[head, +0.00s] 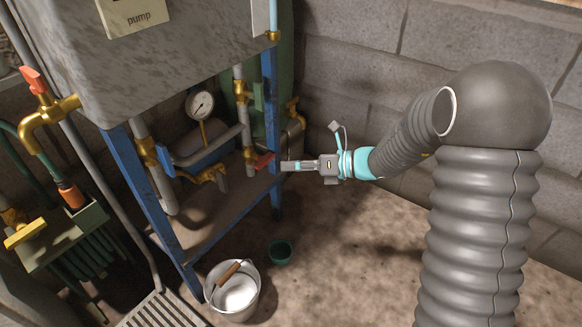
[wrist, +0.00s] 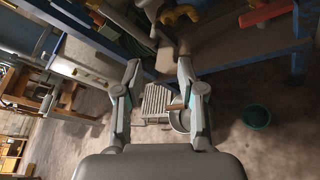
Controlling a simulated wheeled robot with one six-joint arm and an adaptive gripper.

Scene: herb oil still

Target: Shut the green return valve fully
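A small green handle (head: 258,95), which looks like the green return valve, stands roughly upright beside a brass fitting (head: 241,92) on the upright pipe at the rig's right side. Its exact angle is hard to tell against the green behind it. My gripper (head: 283,166) is lower and to the right, outside the blue frame post, pointing left toward the rig. In the wrist view my gripper (wrist: 159,66) has its two fingers spread apart with nothing between them. The green handle cannot be made out in the wrist view.
A red handle (head: 264,160) lies just left of my fingertips, by the blue post (head: 270,120). A pressure gauge (head: 200,105) and a blue handle (head: 165,160) are farther left. A white bucket (head: 232,290) and a green pot (head: 280,252) stand on the floor below.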

